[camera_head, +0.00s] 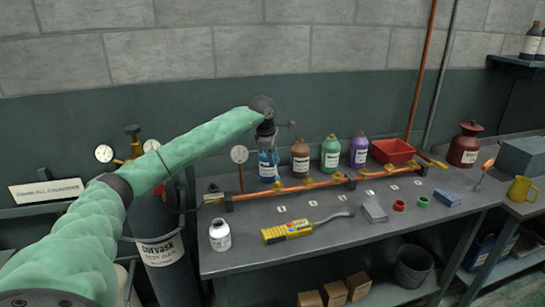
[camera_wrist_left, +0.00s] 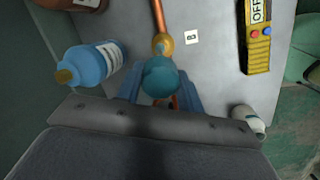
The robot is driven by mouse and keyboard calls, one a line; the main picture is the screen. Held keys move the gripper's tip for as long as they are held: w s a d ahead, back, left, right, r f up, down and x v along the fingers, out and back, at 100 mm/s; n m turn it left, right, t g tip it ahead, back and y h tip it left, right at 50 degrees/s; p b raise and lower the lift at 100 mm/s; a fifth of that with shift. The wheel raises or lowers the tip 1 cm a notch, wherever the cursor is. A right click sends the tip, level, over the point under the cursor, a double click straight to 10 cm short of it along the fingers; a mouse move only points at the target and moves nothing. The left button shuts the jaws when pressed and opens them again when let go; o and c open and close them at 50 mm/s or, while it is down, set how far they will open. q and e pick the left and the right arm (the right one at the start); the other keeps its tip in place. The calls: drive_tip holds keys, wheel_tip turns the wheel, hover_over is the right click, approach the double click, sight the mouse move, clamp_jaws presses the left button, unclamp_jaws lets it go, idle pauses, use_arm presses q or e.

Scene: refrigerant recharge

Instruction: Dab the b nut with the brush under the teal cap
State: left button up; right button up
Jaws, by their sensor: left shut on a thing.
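My left gripper (camera_head: 268,146) hangs above the back left of the bench in the head view. In the left wrist view the gripper (camera_wrist_left: 160,88) has its blue fingers shut on the rounded teal cap (camera_wrist_left: 162,76). The brush under the cap is hidden. The b nut (camera_wrist_left: 162,44), a brass fitting on the copper pipe (camera_wrist_left: 158,16), shows just beyond the cap, beside a white card (camera_wrist_left: 191,37) marked B. I cannot tell whether the brush touches the nut. My right gripper is in neither view.
Brown (camera_head: 300,158), green (camera_head: 331,153) and purple (camera_head: 359,150) bottles line the back.

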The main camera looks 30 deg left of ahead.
use_arm(q)
drive_tip(key=shift+f+b, duration=0.4)
drive_tip(key=shift+f, duration=0.15)
idle(1.8)
drive_tip(key=shift+r, duration=0.1)
drive_tip(key=shift+r+p, duration=1.4)
drive_tip(key=shift+r, duration=1.95)
drive_tip(key=shift+r, duration=0.1)
